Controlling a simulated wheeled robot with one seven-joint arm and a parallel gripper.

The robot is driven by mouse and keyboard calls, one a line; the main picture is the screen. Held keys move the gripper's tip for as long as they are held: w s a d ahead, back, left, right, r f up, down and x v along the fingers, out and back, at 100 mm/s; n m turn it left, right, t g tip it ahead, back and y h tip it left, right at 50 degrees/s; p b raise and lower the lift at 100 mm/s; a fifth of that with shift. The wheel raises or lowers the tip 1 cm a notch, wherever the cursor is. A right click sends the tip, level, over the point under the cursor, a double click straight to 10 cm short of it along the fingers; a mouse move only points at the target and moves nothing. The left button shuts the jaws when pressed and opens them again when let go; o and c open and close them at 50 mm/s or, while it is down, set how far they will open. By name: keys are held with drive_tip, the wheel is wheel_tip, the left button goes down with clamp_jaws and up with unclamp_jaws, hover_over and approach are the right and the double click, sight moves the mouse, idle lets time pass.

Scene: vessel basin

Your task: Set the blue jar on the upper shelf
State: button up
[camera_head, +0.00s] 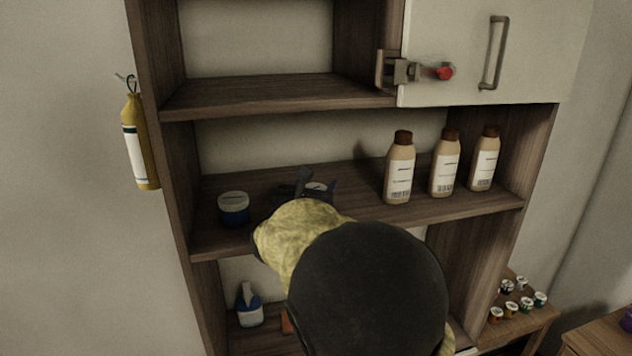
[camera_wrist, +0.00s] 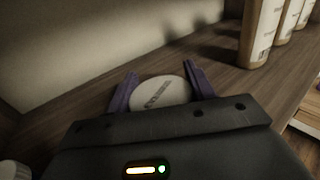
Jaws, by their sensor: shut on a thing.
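My gripper (camera_head: 318,181) reaches over the shelf (camera_head: 362,178) that also bears bottles. In the wrist view my gripper (camera_wrist: 160,78) has its two purple fingers shut on a round jar with a pale, labelled lid (camera_wrist: 162,92).
Several tan bottles with brown caps (camera_head: 398,168) stand right of my gripper. A higher board (camera_head: 280,94) is bare. A white cabinet door (camera_head: 450,50) has a latch (camera_head: 404,71). A spray bottle (camera_head: 249,306) stands below. A yellow cylinder (camera_head: 139,142) hangs at the left.

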idle(0.3)
drive_tip(key=shift+f, duration=0.2)
drive_tip(key=o, duration=1)
drive_tip(key=shift+r, duration=0.2)
drive_tip(key=b+v, duration=0.4)
drive_tip(key=v, duration=0.7)
drive_tip(key=shift+f+b, duration=0.1)
drive_tip(key=shift+b, duration=0.25)
drive_tip(key=shift+s+a, duration=0.1)
drive_tip(key=shift+s, duration=0.35)
